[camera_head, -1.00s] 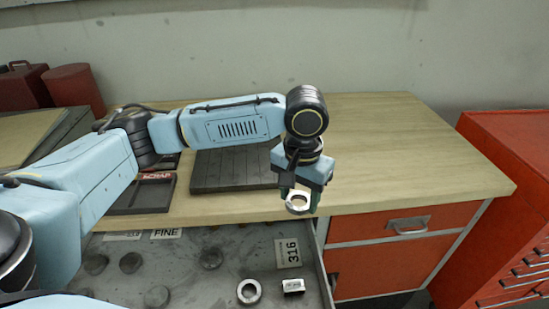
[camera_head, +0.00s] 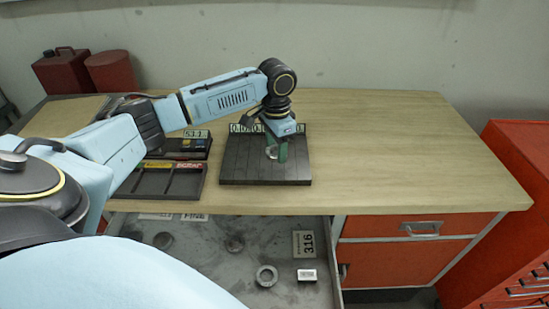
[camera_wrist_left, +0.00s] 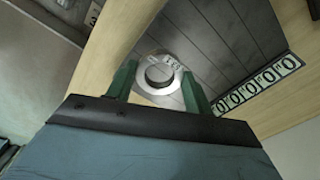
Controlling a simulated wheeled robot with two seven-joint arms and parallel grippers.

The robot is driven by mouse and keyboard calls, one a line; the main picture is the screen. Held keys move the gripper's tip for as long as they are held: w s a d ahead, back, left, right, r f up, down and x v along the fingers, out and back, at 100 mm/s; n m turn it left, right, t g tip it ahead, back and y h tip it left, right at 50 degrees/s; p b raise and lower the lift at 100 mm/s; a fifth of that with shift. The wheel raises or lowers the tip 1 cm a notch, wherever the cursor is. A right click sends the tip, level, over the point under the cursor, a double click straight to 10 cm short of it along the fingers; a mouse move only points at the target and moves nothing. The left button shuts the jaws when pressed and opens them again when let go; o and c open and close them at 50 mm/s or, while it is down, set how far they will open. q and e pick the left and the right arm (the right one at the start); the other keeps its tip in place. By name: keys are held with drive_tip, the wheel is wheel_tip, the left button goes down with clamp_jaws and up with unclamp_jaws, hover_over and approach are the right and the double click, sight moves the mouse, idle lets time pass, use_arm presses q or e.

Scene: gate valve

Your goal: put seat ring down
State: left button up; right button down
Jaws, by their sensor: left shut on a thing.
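My left gripper (camera_head: 276,154) is shut on a metal seat ring (camera_head: 271,152) and holds it over the dark grooved board (camera_head: 240,172) on the workbench. In the wrist view the ring (camera_wrist_left: 160,74) sits between the green fingers, its flat marked face and round hole showing. The grooved board (camera_wrist_left: 212,30) lies beyond it, with a row of number labels (camera_wrist_left: 258,85) along one edge. The ring appears to be above the board; I cannot tell the exact gap. My right gripper is not in view.
A dark divided tray (camera_head: 187,183) with a SCRAP label lies left of the board. Below is an open drawer (camera_head: 215,258) with another ring (camera_head: 266,276), a small block (camera_head: 307,275) and a 316 label (camera_head: 304,243). The bench top (camera_head: 400,150) to the right is clear.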

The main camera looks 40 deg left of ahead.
sight(276, 169)
use_arm(q)
drive_tip(key=shift+f, duration=2.5)
drive_tip(key=shift+f, duration=0.15)
drive_tip(key=o, duration=1.1)
wheel_tip(276, 169, up, 12)
drive_tip(key=shift+r, duration=0.2)
